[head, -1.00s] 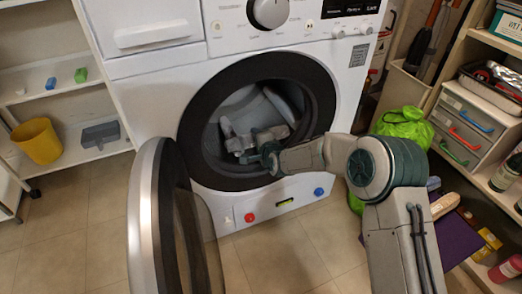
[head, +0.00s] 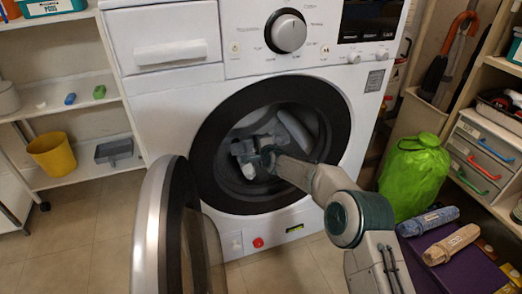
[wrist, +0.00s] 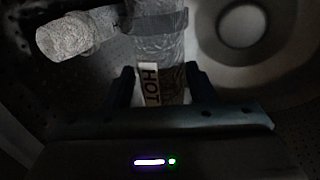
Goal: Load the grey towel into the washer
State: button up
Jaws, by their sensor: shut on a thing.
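The white washer (head: 365,85) stands in the centre of the head view, with its round door (head: 150,235) swung open to the left. My arm reaches through the dark-rimmed opening, and my gripper (head: 262,162) is inside the drum. The grey towel (head: 242,150) is at the gripper's end inside the drum. The towel's far end is cut off.
A green bag (head: 413,175) and a purple box (head: 455,255) with rolled items stand right of the washer. A yellow bucket (head: 52,154) and a grey tray (head: 114,151) sit on the left shelf. Floor is clear front left.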

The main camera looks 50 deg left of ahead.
jog(key=shift+w+a+r, duration=0.1)
jog(key=o, duration=1.2)
jog(key=shift+o, duration=0.2)
jog(key=s+d+r, duration=0.1)
jog(key=s+d, duration=0.3)
jog(key=d, duration=0.5)
jog(key=s+d+r, duration=0.1)
jog(key=s+d, duration=0.2)
jog(key=d, duration=0.6)
jog(key=shift+s+d, duration=0.3)
jog(key=shift+s, duration=0.05)
